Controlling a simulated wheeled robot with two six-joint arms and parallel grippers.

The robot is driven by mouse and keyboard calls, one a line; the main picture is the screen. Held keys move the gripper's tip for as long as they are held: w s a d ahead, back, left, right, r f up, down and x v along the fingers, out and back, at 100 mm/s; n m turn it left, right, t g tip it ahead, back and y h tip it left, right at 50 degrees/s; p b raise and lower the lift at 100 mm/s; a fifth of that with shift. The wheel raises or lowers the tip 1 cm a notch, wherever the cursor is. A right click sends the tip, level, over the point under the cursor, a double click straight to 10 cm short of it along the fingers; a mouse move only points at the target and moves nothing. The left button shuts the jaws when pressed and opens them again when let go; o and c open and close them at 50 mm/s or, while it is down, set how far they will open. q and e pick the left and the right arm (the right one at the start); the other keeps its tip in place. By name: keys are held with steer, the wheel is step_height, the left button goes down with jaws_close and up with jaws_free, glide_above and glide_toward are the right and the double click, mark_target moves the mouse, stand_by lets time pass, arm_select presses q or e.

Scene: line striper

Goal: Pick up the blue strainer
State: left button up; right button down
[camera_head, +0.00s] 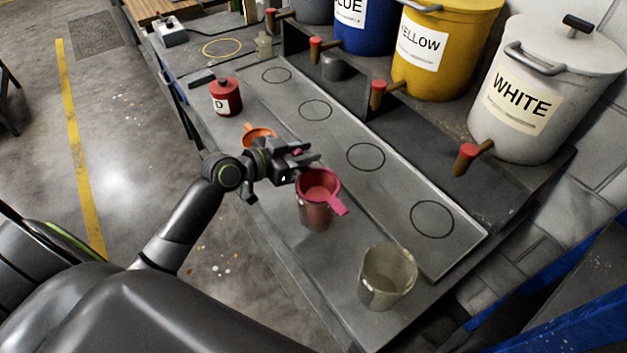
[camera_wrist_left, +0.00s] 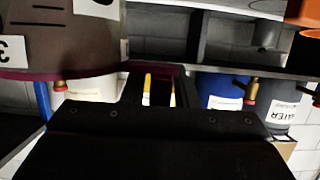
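I see no blue strainer in either view. A pink-red strainer (camera_head: 337,205) sits on top of a cup (camera_head: 316,218) on the grey bench (camera_head: 290,255). An orange strainer-like piece (camera_head: 258,132) lies farther back, partly hidden by my left arm. My left gripper (camera_head: 306,159) is above the bench, just behind the pink-red strainer in the head view. Its fingers look parted, and the left wrist view shows a gap between them (camera_wrist_left: 160,88). I see nothing clearly held. My right gripper is out of view.
Blue (camera_head: 365,25), yellow (camera_head: 442,50) and white (camera_head: 540,95) labelled drums with red-ended taps line the bench's back. A red can (camera_head: 225,96) stands at the far left. An empty translucent cup (camera_head: 388,280) stands near the front. The circle-marked strip (camera_head: 340,135) is mostly clear.

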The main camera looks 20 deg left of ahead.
arm_select(q)
jaws_close()
steer(key=shift+r, duration=0.15)
